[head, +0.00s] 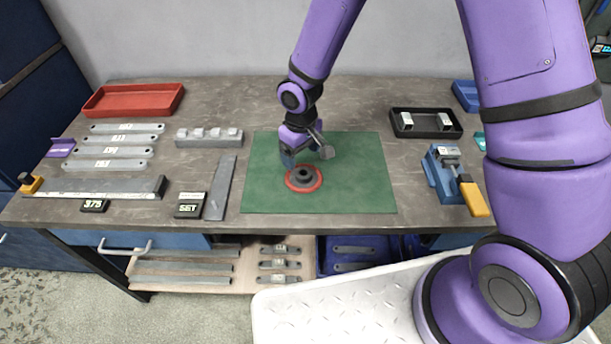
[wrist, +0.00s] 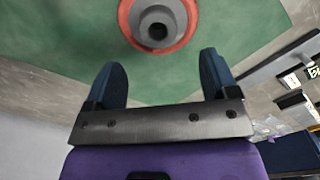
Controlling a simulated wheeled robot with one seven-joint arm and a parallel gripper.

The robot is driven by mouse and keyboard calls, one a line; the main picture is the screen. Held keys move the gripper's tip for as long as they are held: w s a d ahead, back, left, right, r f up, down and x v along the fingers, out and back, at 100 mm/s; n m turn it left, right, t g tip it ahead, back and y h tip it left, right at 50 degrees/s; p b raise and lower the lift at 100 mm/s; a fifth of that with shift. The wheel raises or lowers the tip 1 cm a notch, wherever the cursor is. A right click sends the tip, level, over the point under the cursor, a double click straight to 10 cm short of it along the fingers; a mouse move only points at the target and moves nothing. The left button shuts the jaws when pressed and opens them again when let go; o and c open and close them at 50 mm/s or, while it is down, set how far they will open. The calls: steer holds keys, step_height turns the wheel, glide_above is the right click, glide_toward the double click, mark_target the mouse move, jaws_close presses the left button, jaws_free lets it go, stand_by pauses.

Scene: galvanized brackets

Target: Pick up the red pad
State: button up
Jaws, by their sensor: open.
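The red pad (head: 305,188) lies on a green mat (head: 350,190) on the workbench. It shows as a round red disc with a grey, stepped round piece (head: 304,174) sitting on its middle, so only its outer ring is visible. In the wrist view the red pad (wrist: 190,31) is at the top, with the grey piece (wrist: 158,25) and its dark central hole over it. My gripper (head: 303,158) is above the mat, just behind the pad in the head view. Its two dark blue fingers (wrist: 162,75) are apart, with nothing between them.
A blue vise (head: 440,175) with a yellow handle stands right of the mat. A black tray (head: 425,123) is behind it. A grey block (head: 209,138), a flat bar (head: 221,188) and a black SET box (head: 190,205) lie to the left. The mat around the pad is clear.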

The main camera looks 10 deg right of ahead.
mark_target(303, 172)
steer(key=shift+s+d+f, duration=0.1)
steer(key=shift+d+f, duration=0.05)
steer(key=shift+f, duration=1.55)
steer(key=shift+s+d+f, duration=0.1)
steer(key=shift+f, duration=1.55)
steer(key=c, duration=1.1)
steer(key=shift+r, duration=0.1)
steer(key=shift+r, duration=1.05)
steer(key=shift+s+a+r, duration=0.2)
steer(key=shift+s+r, duration=0.1)
steer(key=shift+r, duration=0.4)
steer(key=s+a, duration=0.2)
steer(key=s, duration=0.2)
steer(key=s+a+r, duration=0.1)
steer(key=s+a, duration=0.2)
steer(key=s, duration=0.2)
steer(key=s+a, duration=0.2)
steer(key=s, duration=0.2)
steer(key=shift+s+a+r, duration=0.2)
